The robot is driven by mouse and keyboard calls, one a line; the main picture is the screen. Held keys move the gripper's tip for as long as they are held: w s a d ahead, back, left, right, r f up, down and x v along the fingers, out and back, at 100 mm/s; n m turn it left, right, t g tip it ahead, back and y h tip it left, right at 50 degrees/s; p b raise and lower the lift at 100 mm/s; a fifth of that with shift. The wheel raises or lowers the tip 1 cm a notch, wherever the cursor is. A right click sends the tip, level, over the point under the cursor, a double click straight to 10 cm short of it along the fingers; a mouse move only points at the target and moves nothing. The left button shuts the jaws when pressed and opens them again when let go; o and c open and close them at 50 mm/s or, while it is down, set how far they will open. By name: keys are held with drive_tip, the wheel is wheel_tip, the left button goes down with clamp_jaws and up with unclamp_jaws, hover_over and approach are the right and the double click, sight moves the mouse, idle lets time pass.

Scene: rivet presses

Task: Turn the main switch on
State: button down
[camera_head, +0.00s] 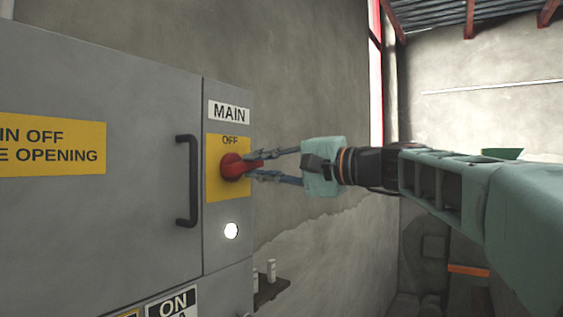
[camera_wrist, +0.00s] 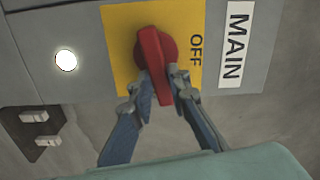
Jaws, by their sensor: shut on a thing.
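The main switch (camera_head: 232,167) is a red rotary knob on a yellow plate (camera_head: 214,190) under a "MAIN" label, on a grey cabinet. "OFF" is printed on the plate above the knob. In the head view the knob's handle points to the right, toward my gripper (camera_head: 261,166). In the wrist view the red knob (camera_wrist: 152,48) sits between the fingertips of my gripper (camera_wrist: 161,84), which is shut on its handle. The fingers hide part of the handle's sides. A white lamp (camera_head: 231,230) below the plate looks lit.
A black vertical door handle (camera_head: 188,180) stands just left of the switch. The space right of the cabinet, around my arm, looks clear.

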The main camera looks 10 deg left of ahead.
drive_tip(key=shift+f+m, duration=0.2)
drive_tip(key=shift+m, duration=0.9)
drive_tip(key=c, duration=1.8)
unclamp_jaws()
drive_tip(key=shift+c, duration=0.2)
drive_tip(key=v, duration=1.2)
drive_tip(key=shift+f, duration=0.15)
